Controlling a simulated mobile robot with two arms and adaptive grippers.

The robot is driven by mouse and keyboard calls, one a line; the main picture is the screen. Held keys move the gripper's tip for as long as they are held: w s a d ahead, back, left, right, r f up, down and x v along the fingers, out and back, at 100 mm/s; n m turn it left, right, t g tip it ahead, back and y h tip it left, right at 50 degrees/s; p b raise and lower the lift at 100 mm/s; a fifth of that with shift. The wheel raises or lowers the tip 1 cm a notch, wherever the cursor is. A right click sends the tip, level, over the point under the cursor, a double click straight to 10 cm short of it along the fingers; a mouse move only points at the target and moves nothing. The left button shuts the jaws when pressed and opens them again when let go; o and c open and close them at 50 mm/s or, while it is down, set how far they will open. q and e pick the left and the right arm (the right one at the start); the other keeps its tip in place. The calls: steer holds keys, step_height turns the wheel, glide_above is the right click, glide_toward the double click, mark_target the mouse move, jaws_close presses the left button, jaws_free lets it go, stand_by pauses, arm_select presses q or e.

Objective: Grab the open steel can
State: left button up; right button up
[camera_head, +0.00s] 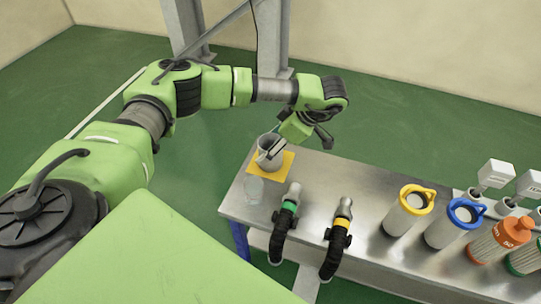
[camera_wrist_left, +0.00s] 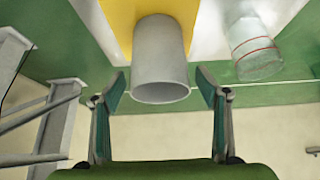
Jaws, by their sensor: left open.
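The open steel can (camera_head: 266,157) is a grey cylinder with an open mouth. It stands on a yellow mat (camera_head: 285,165) at the left end of the steel table. In the left wrist view the can (camera_wrist_left: 161,60) has its open mouth towards my gripper. My left gripper (camera_head: 281,147) is at the can's top in the head view. In the left wrist view my left gripper (camera_wrist_left: 160,92) is open, with one finger on either side of the can's rim and a gap at each side. My right gripper is not in view.
A clear glass jar (camera_head: 254,188) stands close to the can; it also shows in the left wrist view (camera_wrist_left: 256,52). Two black hoses with a green collar (camera_head: 288,207) and a yellow collar (camera_head: 340,222) lie at the front edge. Canisters with coloured lids (camera_head: 417,200) stand right.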

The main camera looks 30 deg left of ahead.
arm_select(q)
steer(key=c, duration=1.3)
steer(key=shift+o, duration=0.2)
